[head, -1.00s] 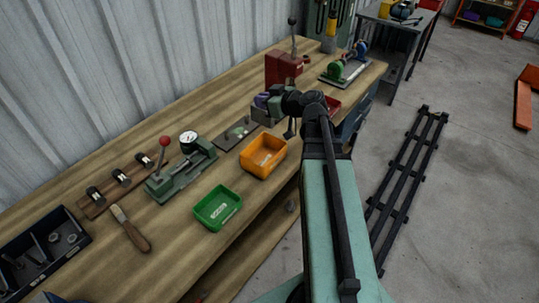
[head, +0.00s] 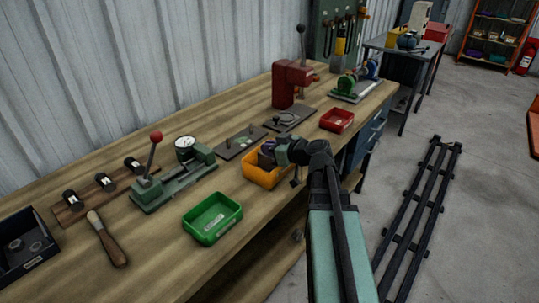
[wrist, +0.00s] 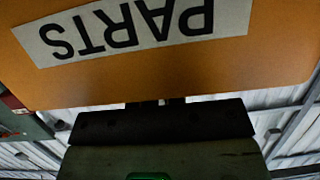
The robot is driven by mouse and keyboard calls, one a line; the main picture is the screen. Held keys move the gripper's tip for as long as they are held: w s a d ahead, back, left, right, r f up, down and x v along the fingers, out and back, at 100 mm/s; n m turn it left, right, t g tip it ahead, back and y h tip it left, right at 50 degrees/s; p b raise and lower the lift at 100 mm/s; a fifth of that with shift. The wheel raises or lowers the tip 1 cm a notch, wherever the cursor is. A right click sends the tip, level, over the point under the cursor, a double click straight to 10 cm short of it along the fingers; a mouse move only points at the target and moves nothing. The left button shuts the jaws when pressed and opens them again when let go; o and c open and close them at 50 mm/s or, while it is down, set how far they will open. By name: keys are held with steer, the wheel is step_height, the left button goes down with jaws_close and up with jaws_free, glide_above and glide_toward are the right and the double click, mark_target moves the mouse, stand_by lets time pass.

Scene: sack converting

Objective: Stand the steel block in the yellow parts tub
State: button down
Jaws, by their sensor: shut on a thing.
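The orange-yellow parts tub (head: 262,179) stands near the front edge of the bench in the head view. In the wrist view the tub's wall (wrist: 180,75) fills the upper part, its PARTS label upside down. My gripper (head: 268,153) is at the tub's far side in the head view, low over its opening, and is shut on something. In the wrist view a dark part of my gripper (wrist: 160,122) shows below the tub wall. I cannot make out the steel block in either view; the gripper and tub wall hide what is held.
A green tub (head: 212,218) stands to the left, a red tub (head: 337,120) to the right. A green fixture with a red-knobbed lever (head: 172,186), a flat plate (head: 240,142) and a red press (head: 290,84) stand behind. A scraper (head: 108,240) lies at left.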

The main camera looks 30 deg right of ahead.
steer(key=shift+f, duration=0.1)
steer(key=c, duration=1.2)
jaws_free()
steer(key=shift+s+d+r, duration=0.1)
steer(key=shift+s+r, duration=0.2)
steer(key=shift+r, duration=0.1)
steer(key=p+v, duration=0.3)
steer(key=v, duration=0.8)
steer(key=shift+s+d, duration=0.1)
steer(key=shift+s, duration=0.05)
